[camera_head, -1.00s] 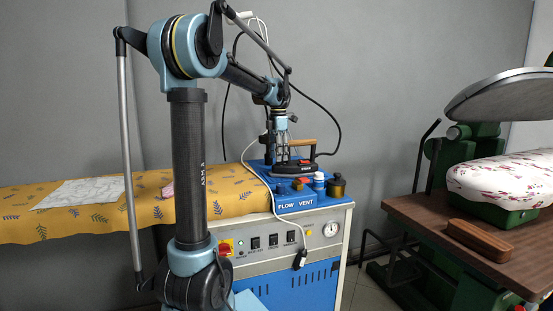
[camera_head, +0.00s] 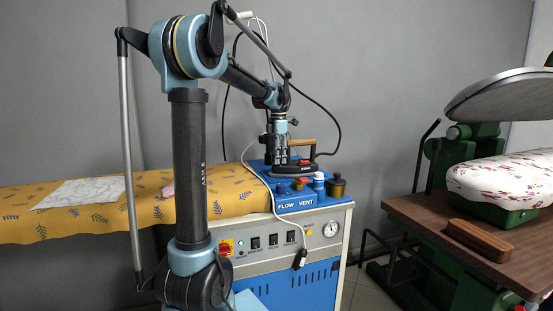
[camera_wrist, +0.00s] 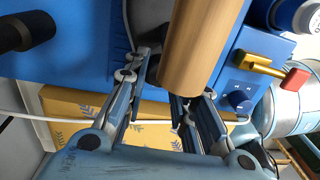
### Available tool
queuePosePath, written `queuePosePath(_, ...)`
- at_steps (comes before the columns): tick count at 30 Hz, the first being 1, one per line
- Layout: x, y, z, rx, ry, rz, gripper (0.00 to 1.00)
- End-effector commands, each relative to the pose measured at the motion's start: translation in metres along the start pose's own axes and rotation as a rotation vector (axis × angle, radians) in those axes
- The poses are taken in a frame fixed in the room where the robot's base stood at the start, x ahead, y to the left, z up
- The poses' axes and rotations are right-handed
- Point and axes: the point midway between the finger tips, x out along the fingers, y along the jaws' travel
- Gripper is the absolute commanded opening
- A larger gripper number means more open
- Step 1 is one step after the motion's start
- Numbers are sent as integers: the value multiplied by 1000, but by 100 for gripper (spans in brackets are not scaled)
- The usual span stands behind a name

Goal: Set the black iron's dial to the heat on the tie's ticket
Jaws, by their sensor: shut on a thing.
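The black iron (camera_head: 297,170) with a wooden handle (camera_head: 300,143) stands on the blue top of the steam unit. My gripper (camera_head: 281,162) points down at the iron's left end, beside the handle. In the wrist view, my fingers (camera_wrist: 163,80) reach down past the near end of the wooden handle (camera_wrist: 192,50), and the handle covers part of one finger. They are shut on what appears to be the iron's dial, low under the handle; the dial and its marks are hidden. A small pink item (camera_head: 168,190) lies on the yellow board; no ticket can be read.
The steam unit's blue top (camera_head: 296,203) also holds a white-capped bottle (camera_head: 319,180) and a dark olive pot (camera_head: 337,186). A yellow patterned board (camera_head: 95,222) with a white sheet (camera_head: 85,191) extends left. A black cord loops behind the iron. A green press (camera_head: 485,215) stands right.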

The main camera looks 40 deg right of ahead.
Motion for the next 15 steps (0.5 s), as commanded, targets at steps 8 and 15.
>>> queuePosePath(8, 0, 2, 0, 238, 12, 1, 1)
queuePosePath(15, 0, 2, 0, 354, 17, 1, 1)
